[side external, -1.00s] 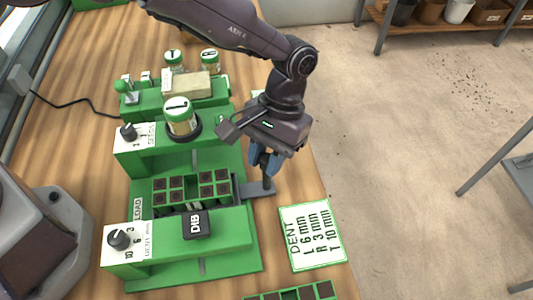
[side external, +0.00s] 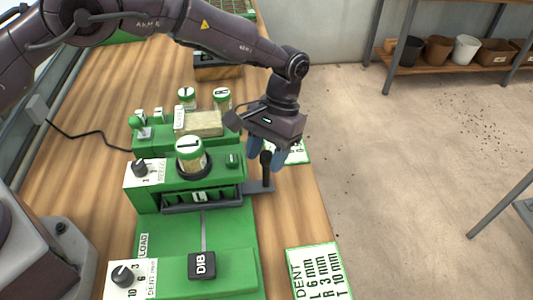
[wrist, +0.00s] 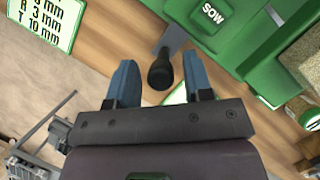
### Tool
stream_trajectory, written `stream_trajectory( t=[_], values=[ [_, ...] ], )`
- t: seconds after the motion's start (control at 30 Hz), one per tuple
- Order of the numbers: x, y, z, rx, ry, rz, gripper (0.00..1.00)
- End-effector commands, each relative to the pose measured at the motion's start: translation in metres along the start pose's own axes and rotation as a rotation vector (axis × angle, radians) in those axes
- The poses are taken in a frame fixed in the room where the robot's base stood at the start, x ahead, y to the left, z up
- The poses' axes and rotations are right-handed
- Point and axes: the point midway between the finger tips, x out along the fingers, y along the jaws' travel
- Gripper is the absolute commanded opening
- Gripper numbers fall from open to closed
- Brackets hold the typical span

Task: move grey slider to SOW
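The grey slider's arm (side external: 257,188) sticks out to the right of the green seeder (side external: 215,227), with a black knobbed handle (side external: 266,172) standing upright on it. The knob also shows in the wrist view (wrist: 160,73). My gripper (side external: 267,155) is over the handle with its blue fingers apart, one on each side of the knob, and gaps show between fingers and knob in the wrist view (wrist: 160,85). The SOW label (wrist: 213,14) is on a green part beside the slider. The cell tray is mostly hidden under the green bridge holding the seed jar (side external: 191,155).
The DIB block (side external: 201,265) and a dial (side external: 123,275) are at the front of the seeder. Jars and a tan block (side external: 199,123) stand behind the bridge. A DENT card (side external: 316,272) lies on the wooden bench, whose edge is right of my gripper.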

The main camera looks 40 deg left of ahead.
Motion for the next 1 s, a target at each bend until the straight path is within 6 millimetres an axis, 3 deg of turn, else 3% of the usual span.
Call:
stream_trajectory(
  t=[0.27, 0.43, 0.8, 1.0],
  values=[
    [0.000, 0.000, 0.001, 0.000, -0.002, 0.000, 0.50],
    [-0.012, 0.000, 0.000, 0.000, 0.000, 0.001, 0.50],
    [-0.092, 0.000, -0.001, 0.000, 0.002, 0.002, 0.50],
    [-0.118, 0.001, -0.001, 0.001, 0.000, 0.001, 0.50]
  ],
)
